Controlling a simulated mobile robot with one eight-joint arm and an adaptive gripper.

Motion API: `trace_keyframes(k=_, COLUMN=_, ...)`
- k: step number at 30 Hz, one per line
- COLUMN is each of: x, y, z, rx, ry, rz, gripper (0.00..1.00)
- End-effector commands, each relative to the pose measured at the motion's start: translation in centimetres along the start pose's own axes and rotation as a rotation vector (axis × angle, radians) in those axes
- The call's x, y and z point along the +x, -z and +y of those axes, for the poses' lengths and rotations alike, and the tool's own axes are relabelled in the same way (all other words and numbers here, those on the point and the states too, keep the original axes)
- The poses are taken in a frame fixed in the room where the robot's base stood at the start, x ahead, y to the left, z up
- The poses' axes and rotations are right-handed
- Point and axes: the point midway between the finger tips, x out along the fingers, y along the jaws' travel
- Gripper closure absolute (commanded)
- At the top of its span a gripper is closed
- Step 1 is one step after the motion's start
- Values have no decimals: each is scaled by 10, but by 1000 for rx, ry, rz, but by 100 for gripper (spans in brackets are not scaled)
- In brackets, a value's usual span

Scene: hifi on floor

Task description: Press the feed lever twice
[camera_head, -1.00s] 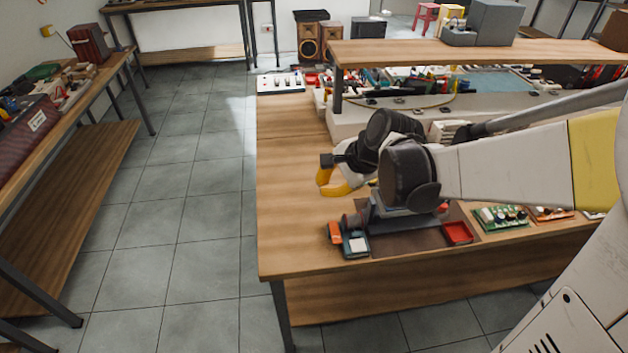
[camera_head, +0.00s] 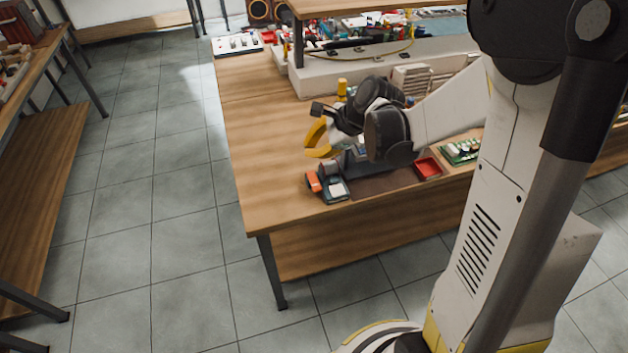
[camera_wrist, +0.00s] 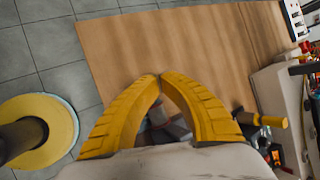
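A small dark-grey device with an orange part (camera_head: 313,181) and a pale square pad (camera_head: 337,190) sits near the table's front left corner. I cannot make out for certain which part is the feed lever. My gripper (camera_head: 310,147) has yellow fingers and hangs above and just behind the device, apart from it as far as I can tell. In the wrist view its fingertips (camera_wrist: 160,77) meet, with nothing held between them. A blurred grey and reddish shape shows through the gap behind the tips. My forearm and wrist hide part of the area right of the device.
The wooden table (camera_head: 250,150) has bare room at its left. A red tray (camera_head: 428,168) and a green circuit board (camera_head: 461,150) lie right of the device. A yellow-handled tool (camera_wrist: 262,120) stands near the gripper. A raised shelf runs along the back.

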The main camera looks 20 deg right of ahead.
Motion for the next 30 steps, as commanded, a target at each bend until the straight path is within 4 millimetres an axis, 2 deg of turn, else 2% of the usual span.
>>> trace_keyframes(k=16, x=59, y=32, z=31, rx=-1, ry=0, rz=0, gripper=100)
trace_keyframes(k=21, x=65, y=35, z=35, rx=-1, ry=0, rz=0, gripper=100)
trace_keyframes(k=30, x=64, y=35, z=35, rx=-1, ry=0, rz=0, gripper=100)
